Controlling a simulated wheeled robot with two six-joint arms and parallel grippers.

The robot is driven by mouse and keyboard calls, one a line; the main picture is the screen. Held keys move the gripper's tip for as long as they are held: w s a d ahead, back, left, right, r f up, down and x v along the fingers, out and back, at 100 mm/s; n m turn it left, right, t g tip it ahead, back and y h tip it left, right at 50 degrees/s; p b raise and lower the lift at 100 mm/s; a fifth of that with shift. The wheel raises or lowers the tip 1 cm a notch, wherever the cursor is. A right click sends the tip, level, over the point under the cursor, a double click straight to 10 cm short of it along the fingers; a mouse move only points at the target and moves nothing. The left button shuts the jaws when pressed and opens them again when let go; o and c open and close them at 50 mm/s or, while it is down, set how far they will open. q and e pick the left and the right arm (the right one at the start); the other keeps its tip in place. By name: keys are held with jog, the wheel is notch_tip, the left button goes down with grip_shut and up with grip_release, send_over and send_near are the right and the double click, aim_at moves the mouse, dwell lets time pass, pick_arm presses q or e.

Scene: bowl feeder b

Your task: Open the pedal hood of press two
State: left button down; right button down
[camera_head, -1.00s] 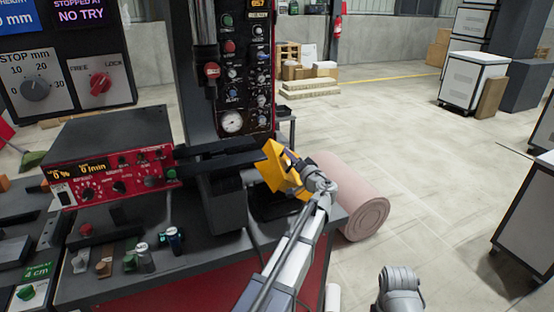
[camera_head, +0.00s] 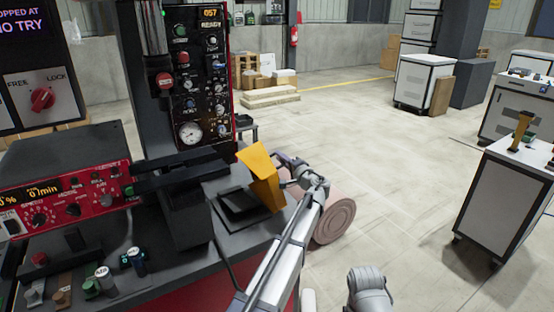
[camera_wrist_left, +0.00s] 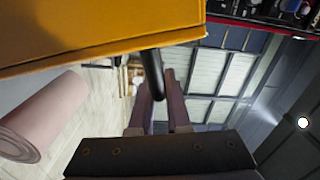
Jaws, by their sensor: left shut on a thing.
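The yellow pedal hood (camera_head: 262,178) stands tilted up at the right edge of the bench, beside the press (camera_head: 160,100). The black pedal base (camera_head: 242,206) shows uncovered to its left. My left gripper (camera_head: 288,170) is at the hood's right side. In the left wrist view the hood's yellow underside or face (camera_wrist_left: 100,28) fills the top. A black handle bar (camera_wrist_left: 152,75) sticks out from it between the fingers of my left gripper (camera_wrist_left: 158,100), which is shut on it. My right gripper does not show.
A red control box (camera_head: 75,200) and several small knobs stand on the bench at left. A pink roll (camera_head: 335,220) lies behind my left arm. White cabinets (camera_head: 500,205) stand at right. The middle floor is clear.

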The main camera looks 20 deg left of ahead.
pick_arm(q)
jog(key=shift+d+f, duration=0.1)
dwell(0.3)
jog(key=c, duration=0.9)
grip_release()
jog(key=shift+v, duration=3.85)
jog(key=shift+d, duration=0.15)
jog(key=shift+b+v, duration=0.3)
jog(key=shift+v, duration=4.1)
jog(key=shift+s+f, duration=0.1)
jog(key=shift+c, duration=0.2)
